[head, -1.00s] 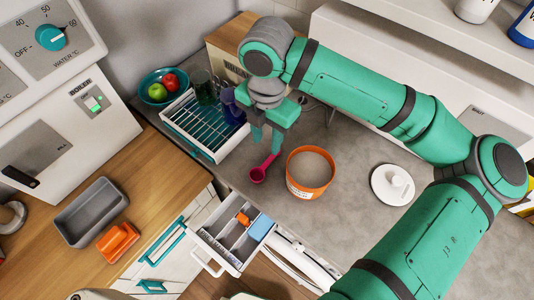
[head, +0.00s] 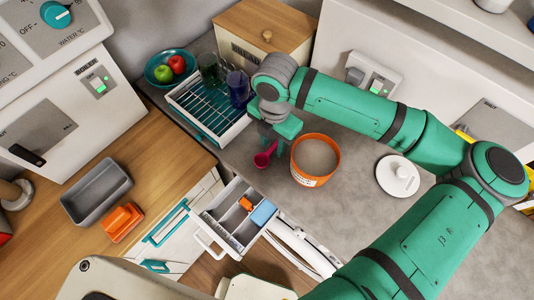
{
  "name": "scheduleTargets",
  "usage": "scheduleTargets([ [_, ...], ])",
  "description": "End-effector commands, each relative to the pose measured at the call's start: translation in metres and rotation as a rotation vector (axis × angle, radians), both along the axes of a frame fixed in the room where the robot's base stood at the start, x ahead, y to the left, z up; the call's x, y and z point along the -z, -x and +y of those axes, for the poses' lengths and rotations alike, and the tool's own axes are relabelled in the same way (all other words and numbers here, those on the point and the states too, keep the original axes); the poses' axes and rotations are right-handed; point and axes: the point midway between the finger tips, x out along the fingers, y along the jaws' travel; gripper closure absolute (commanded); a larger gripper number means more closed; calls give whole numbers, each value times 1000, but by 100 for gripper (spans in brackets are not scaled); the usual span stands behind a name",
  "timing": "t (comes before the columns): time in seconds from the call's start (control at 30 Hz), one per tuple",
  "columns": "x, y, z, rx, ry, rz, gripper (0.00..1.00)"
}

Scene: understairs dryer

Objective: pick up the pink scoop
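The pink scoop (head: 263,158) lies on the grey counter, left of an orange tub (head: 315,160) filled with pale powder. Its bowl is toward the drawer and its handle runs up and right, toward my gripper. My gripper (head: 276,143) points down over the handle end of the scoop, close to it. The fingers are small and partly overlap the handle in the head view. I cannot tell whether they touch it or how far apart they are.
A dish rack (head: 208,112) with glasses stands just left of my gripper. A white lid (head: 397,176) lies to the right on clear counter. An open drawer (head: 232,218) juts out in front. A wooden box (head: 262,38) stands behind.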

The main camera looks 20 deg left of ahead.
Motion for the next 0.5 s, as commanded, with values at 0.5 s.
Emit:
scheduleTargets([
  [0.5,4,0,0,0,-1,-1,100],
])
